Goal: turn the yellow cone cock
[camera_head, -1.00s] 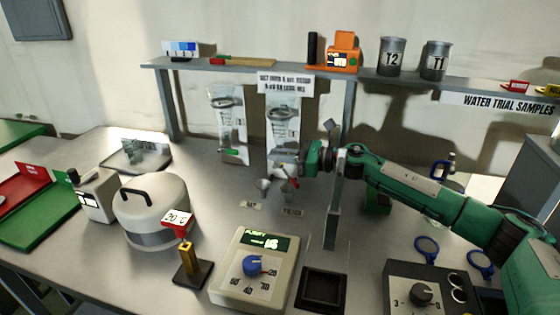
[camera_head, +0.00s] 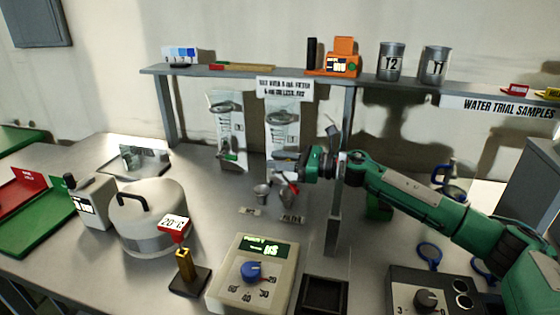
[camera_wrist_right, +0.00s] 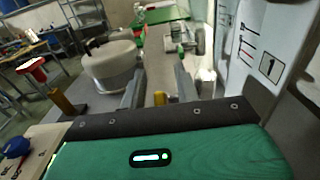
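A small yellow piece (camera_wrist_right: 160,97), which looks like the yellow cone cock, shows between the fingers in the right wrist view, close to the palm. My right gripper (camera_wrist_right: 157,76) is open, with a clear gap on both sides of the piece. In the head view, my right gripper (camera_head: 284,184) is over the middle of the bench, in front of the posters. Red and grey parts show at its tip, but I cannot make out the yellow cock there. A small metal cup (camera_head: 261,192) is just left of it. My left gripper is not in view.
A dial box (camera_head: 252,275) and a black tray (camera_head: 323,294) are at the front. A grey shelf post (camera_head: 333,235) rises close beside the gripper.

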